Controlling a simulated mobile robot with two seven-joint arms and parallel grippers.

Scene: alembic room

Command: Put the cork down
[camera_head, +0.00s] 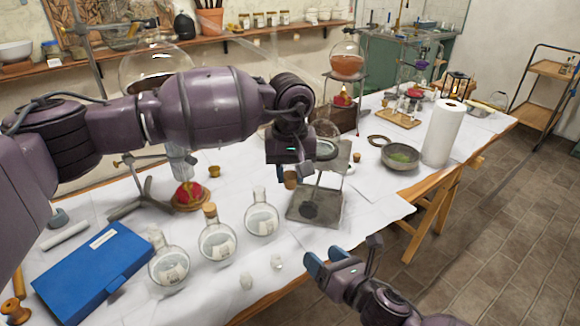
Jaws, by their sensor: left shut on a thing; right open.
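My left gripper (289,184) points down over the table and is shut on a brown cork (290,178). The cork shows between the fingers, just left of the grey metal stand (316,205). I cannot tell whether the cork touches anything below. Three round glass flasks stand to the left: a front one (168,268), a middle one (217,243) with a cork (210,211) in its neck, and a back one (261,220) with no cork visible. My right gripper (345,258) is open and empty at the table's front edge.
A blue case (92,272) lies at the front left. A red-topped piece (189,194) and a small brown cup (214,171) stand behind the flasks. A grey bowl (400,158) and paper roll (443,135) stand right. White cloth (385,210) is bare at right front.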

